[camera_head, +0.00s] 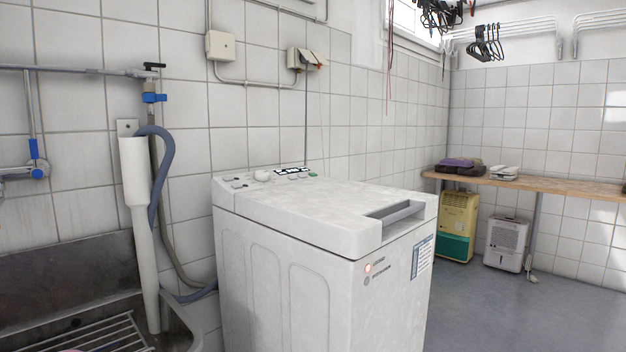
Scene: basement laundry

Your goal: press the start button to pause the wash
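A white top-loading washing machine (290,270) stands in the middle of the camera_head view against the tiled wall. Its lid (320,205) is closed, with a recessed handle (396,212) at the right front. A control panel (265,178) runs along the back of the top, with a round knob (262,176), several small buttons, a dark display (292,171) and a small green button (312,175). Which one is the start button cannot be read. A small reddish light (368,267) shows on the front right corner. Neither gripper is in view.
A metal sink (75,265) with a rack (95,335) stands at the left, beside a white standpipe (137,185) and grey hose. A wooden shelf (560,185) runs along the right wall, with dehumidifiers (506,243) below. The floor (520,305) at the right is clear.

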